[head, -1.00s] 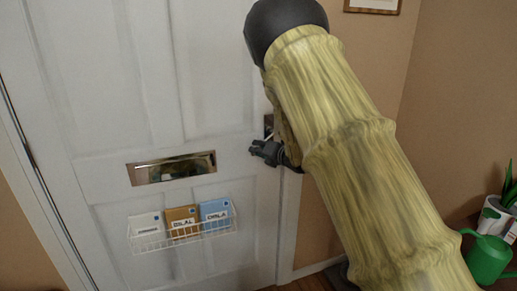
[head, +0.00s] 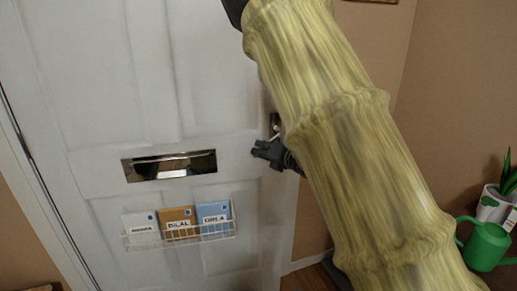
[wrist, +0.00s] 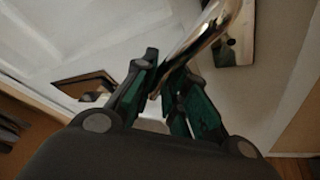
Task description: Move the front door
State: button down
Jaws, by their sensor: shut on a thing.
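The front door (head: 100,110) is white and panelled and fills the left of the head view, with a metal mail slot (head: 168,166). A shiny metal lever handle (wrist: 207,32) runs into my gripper in the wrist view, from a plate at the upper right. My gripper (head: 263,150) is at the door's right edge in the head view, dark, beside the handle's plate. In the wrist view the dark and green fingers (wrist: 165,72) are closed on the handle's lower end. My arm hides part of the door's right edge. I cannot tell whether the door is ajar.
A white wire basket (head: 181,237) with several labelled envelopes hangs on the door. At the right are a green watering can (head: 487,247) and a potted plant (head: 497,204). A tan wall (head: 440,110) stands behind my arm.

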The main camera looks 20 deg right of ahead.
jog(key=shift+r, duration=0.15)
jog(key=c, duration=1.4)
grip_release()
jog(key=shift+c, duration=0.2)
jog(key=shift+s, duration=0.1)
jog(key=v, duration=1.1)
jog(key=shift+s+d, duration=0.15)
jog(key=shift+s, duration=0.25)
jog(key=shift+r, duration=0.1)
